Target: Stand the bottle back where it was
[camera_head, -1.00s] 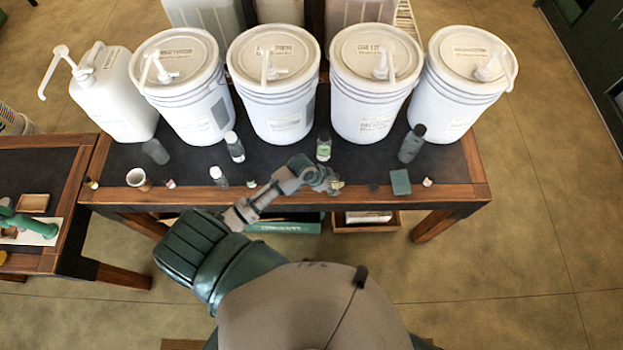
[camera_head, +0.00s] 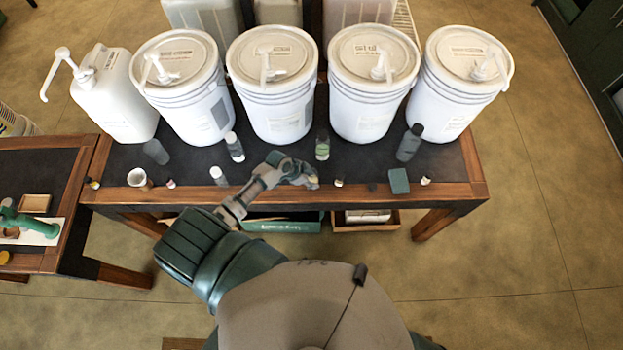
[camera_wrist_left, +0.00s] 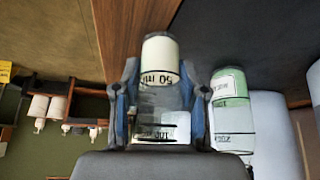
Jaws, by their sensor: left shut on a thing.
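My left gripper (camera_head: 310,181) is above the front part of the dark-topped table, left of a small bottle cap. In the left wrist view the gripper (camera_wrist_left: 160,105) is shut on a clear bottle (camera_wrist_left: 160,60) with a cream-coloured part and "50 ml" print. In the head view the held bottle is mostly hidden by the gripper. A green-labelled bottle (camera_head: 322,146) stands just behind the gripper. It also shows beside the held bottle in the left wrist view (camera_wrist_left: 231,105). My right gripper is not in view.
White pump buckets (camera_head: 272,85) line the table's back. A white-capped bottle (camera_head: 234,147), another small bottle (camera_head: 218,176), a dark bottle (camera_head: 409,143), a green block (camera_head: 398,181) and a paper cup (camera_head: 138,178) stand around. The wooden table edge (camera_head: 440,192) is in front.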

